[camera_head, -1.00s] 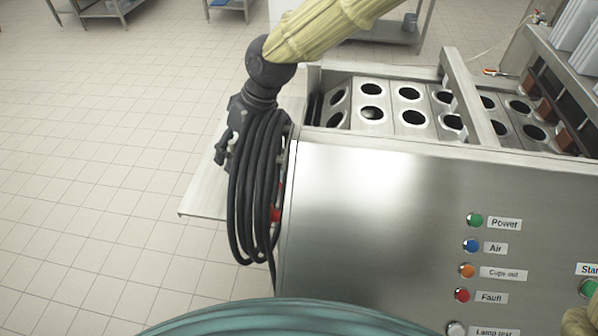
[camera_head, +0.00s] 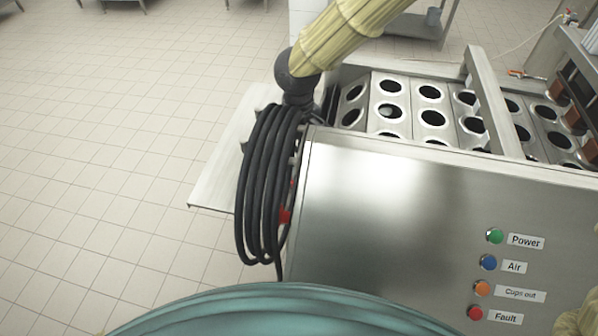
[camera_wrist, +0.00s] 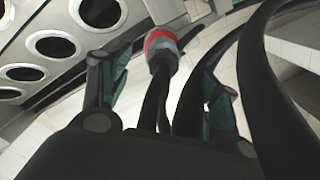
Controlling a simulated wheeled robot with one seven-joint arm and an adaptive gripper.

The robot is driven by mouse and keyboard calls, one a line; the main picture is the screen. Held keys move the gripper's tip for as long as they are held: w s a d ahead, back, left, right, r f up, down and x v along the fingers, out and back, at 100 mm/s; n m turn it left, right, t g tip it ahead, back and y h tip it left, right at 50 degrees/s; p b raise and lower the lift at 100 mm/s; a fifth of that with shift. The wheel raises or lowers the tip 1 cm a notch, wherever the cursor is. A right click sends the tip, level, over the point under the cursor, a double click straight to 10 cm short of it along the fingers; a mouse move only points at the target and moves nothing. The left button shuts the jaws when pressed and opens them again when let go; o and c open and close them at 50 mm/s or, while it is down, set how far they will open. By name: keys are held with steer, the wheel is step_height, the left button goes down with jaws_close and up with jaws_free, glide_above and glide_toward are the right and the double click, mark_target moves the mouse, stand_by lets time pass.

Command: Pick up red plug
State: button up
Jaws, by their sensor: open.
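The red plug (camera_wrist: 161,42) shows in the wrist view as a red and grey end on a black cable, at the upper middle. My gripper (camera_wrist: 165,85) is open, with one finger to the left of the plug and one to the right. The plug appears just beyond the fingertips, and I cannot tell whether anything touches it. In the head view a red part (camera_head: 286,214) shows behind the coiled black cable (camera_head: 262,185) on the machine's left side. My gripper is mostly hidden there behind the coil.
The steel machine (camera_head: 390,215) fills the right, with rows of cup holes on top and labelled buttons on its front. A flat metal shelf (camera_head: 215,180) juts out behind the coil. Black cable loops (camera_wrist: 272,85) pass close to the right finger. Tiled floor lies open at left.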

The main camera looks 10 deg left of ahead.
mark_target(299, 169)
steer(key=shift+s+d+f+p, duration=0.1)
steer(key=shift+s+f+p, duration=0.05)
steer(key=shift+f+p, duration=0.25)
steer(key=shift+s+d+f+p, duration=0.1)
steer(key=shift+f+p, duration=0.9)
steer(key=shift+f, duration=1.25)
steer(key=c, duration=1.2)
steer(key=shift+r, duration=0.1)
steer(key=shift+r+b, duration=1.75)
steer(key=shift+r, duration=3.2)
